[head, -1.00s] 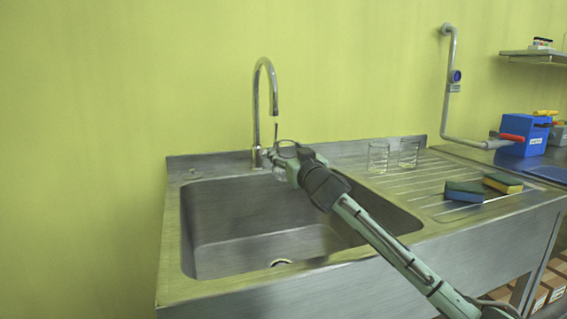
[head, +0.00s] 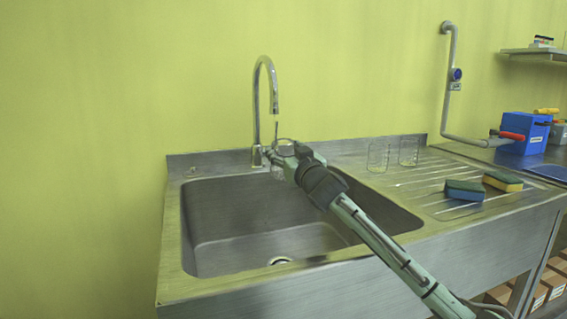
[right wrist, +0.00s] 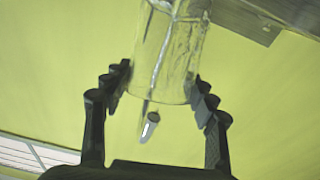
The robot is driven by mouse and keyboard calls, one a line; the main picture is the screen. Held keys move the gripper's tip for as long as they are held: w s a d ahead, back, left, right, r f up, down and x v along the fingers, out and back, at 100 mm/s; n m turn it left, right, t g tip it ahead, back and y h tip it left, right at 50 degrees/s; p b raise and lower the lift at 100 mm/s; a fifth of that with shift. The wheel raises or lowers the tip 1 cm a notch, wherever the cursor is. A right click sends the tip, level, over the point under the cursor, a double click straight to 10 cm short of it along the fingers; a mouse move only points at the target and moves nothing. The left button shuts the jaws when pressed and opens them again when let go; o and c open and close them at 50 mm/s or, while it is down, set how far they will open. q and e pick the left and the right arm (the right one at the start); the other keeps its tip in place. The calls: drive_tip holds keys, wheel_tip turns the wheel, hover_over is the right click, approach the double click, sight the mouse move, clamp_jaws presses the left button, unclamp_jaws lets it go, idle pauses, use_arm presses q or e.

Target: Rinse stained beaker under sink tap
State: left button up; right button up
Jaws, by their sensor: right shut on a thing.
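The steel tap (head: 257,110) arches over the back of the sink (head: 225,215). My right gripper (head: 283,160) is shut on a clear glass beaker (head: 283,146) below the spout. In the right wrist view, my right gripper's fingers (right wrist: 160,90) sit on both sides of the beaker (right wrist: 170,55), near one end. My left gripper is out of view.
Two clear glass beakers (head: 378,157) (head: 408,152) stand on the ribbed drainboard (head: 430,178). Two sponges (head: 465,190) (head: 503,181) lie nearer its front. A blue box (head: 524,136) and a wall pipe (head: 448,85) are at the right. The basin below the gripper looks empty.

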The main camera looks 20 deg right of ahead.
drive_tip(key=s, duration=0.8)
drive_tip(key=shift+d, duration=0.2)
idle(0.4)
idle(0.5)
drive_tip(key=s+r, duration=0.4)
drive_tip(key=s, duration=0.1)
drive_tip(key=shift+d, duration=0.15)
idle(0.7)
